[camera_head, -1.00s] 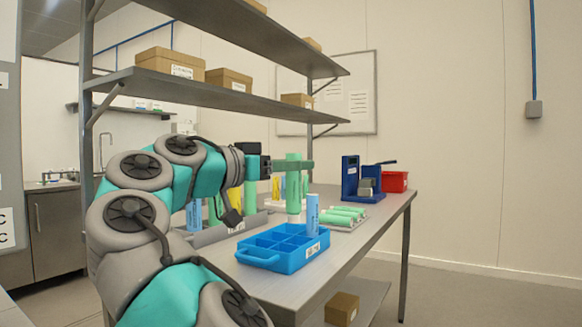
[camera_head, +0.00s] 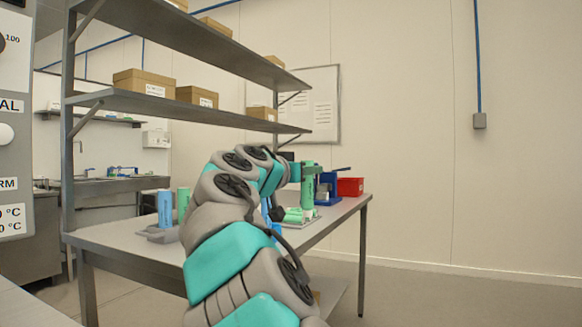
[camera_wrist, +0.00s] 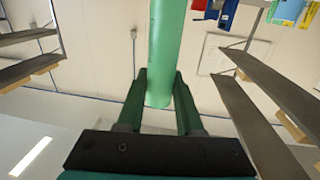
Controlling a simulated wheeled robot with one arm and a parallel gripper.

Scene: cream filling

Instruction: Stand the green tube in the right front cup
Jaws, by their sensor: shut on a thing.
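My gripper (camera_head: 308,171) is shut on a green tube (camera_head: 307,192), which hangs upright above the right part of the table. In the wrist view the tube (camera_wrist: 160,45) runs between the two fingers of my gripper (camera_wrist: 160,85). In the head view my arm covers the middle of the table. Only small blue patches (camera_head: 274,230) show beside the arm, and I cannot tell what they belong to. The right front cup cannot be made out in either view.
Several green tubes (camera_head: 298,215) lie on the table near the held tube. A blue stand (camera_head: 328,188) and a red bin (camera_head: 350,187) are at the table's far right end. A blue tube (camera_head: 165,208) and a green one (camera_head: 183,203) stand at left. Shelves (camera_head: 190,107) overhang the table.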

